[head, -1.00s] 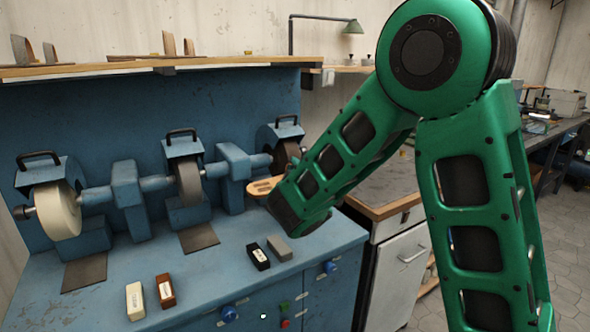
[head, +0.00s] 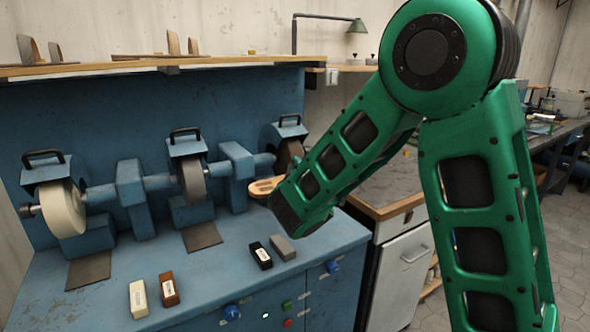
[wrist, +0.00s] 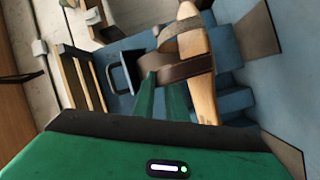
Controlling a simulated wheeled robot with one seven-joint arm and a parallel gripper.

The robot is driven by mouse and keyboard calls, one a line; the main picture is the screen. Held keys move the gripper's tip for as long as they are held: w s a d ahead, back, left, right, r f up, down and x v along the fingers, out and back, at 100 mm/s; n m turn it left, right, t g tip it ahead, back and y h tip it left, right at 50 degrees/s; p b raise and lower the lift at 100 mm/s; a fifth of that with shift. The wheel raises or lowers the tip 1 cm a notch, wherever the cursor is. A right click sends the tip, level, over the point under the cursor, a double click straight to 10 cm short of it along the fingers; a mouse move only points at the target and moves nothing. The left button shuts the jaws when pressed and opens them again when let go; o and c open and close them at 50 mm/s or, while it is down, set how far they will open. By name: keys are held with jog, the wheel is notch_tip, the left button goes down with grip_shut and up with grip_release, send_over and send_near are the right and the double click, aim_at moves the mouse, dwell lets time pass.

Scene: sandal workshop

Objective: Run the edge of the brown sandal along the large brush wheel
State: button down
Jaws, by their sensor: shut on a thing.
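The brown sandal (wrist: 201,82) has a tan sole and brown straps. My gripper (wrist: 162,85) is shut on it, with green fingers at the strap in the wrist view. In the head view the sandal's tan end (head: 264,186) sticks out left of my wrist, just below and in front of the dark brown wheel (head: 289,154) at the right end of the machine. That wheel looks like the brush wheel and sits under a blue hood. My arm hides the gripper and the rest of the sandal there. I cannot tell whether sandal and wheel touch.
A cream wheel (head: 62,210) and a grey wheel (head: 192,181) are farther left on the blue bench. Several small blocks, including a black one (head: 261,255) and a brown one (head: 168,289), lie near the front. A shelf (head: 150,67) runs above.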

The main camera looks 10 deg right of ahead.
jog(key=shift+s+a+r, duration=0.1)
jog(key=shift+s+a, duration=0.1)
jog(key=shift+a, duration=0.9)
dwell(1.6)
jog(key=shift+s+a, duration=0.1)
jog(key=shift+a, duration=0.4)
jog(key=shift+s+a+r, duration=0.1)
jog(key=shift+a, duration=0.15)
jog(key=shift+s+a, duration=0.1)
jog(key=shift+a, duration=0.2)
jog(key=shift+s+a, duration=0.1)
jog(key=shift+a, duration=0.15)
jog(key=shift+w+a+r, duration=0.1)
jog(key=shift+w+r, duration=0.05)
jog(key=shift+w, duration=0.2)
dwell(1.2)
jog(key=shift+s, duration=0.15)
dwell(1.2)
jog(key=shift+s+d+f, duration=0.2)
jog(key=shift+s+d, duration=0.05)
jog(key=shift+s, duration=0.35)
